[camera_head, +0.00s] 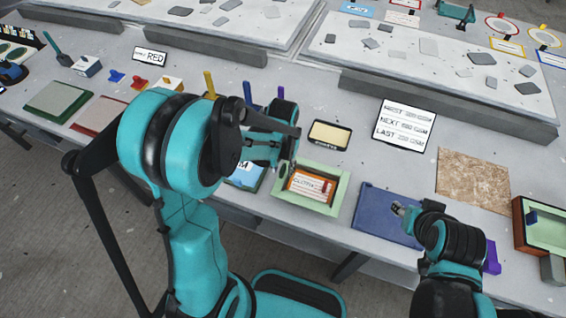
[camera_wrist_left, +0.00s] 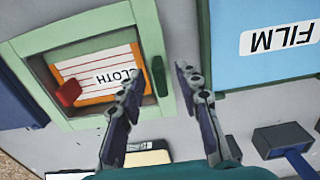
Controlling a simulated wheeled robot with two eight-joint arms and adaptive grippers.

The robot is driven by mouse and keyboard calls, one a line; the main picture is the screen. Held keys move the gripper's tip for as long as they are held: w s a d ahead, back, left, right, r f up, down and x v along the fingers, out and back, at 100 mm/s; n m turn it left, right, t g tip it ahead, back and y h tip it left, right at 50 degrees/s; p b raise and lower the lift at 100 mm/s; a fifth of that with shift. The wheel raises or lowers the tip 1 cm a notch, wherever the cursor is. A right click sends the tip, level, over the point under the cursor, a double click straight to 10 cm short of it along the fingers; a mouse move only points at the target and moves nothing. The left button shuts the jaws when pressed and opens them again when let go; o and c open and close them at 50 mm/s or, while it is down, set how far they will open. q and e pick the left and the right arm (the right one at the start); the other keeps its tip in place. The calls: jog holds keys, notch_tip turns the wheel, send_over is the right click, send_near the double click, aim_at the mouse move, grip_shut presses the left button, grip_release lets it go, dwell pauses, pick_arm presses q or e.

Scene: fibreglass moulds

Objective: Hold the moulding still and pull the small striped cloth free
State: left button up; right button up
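The moulding is a pale green square frame (camera_head: 331,203) with an orange inner edge, lying on the grey table; it fills the upper left of the left wrist view (camera_wrist_left: 150,45). The small white cloth (camera_head: 300,184) with red stripes and a CLOTH label lies inside it; it also shows in the left wrist view (camera_wrist_left: 88,66). A red tab (camera_wrist_left: 68,93) sits at the cloth's edge. My left gripper (camera_wrist_left: 158,78) is open and empty above the frame's rim, one finger overlapping it in view. My right gripper (camera_head: 402,209) is over a blue panel; its opening is unclear.
The blue panel (camera_head: 368,206) lies right of the moulding. A blue FILM piece (camera_wrist_left: 265,35) lies beside the moulding. A black-rimmed tray (camera_head: 330,134) and a FIRST-NEXT-LAST card (camera_head: 404,122) are behind. A chipboard square (camera_head: 473,180) lies farther right.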

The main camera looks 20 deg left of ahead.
pick_arm(q)
jog(key=shift+f, duration=0.35)
grip_shut()
dwell(0.8)
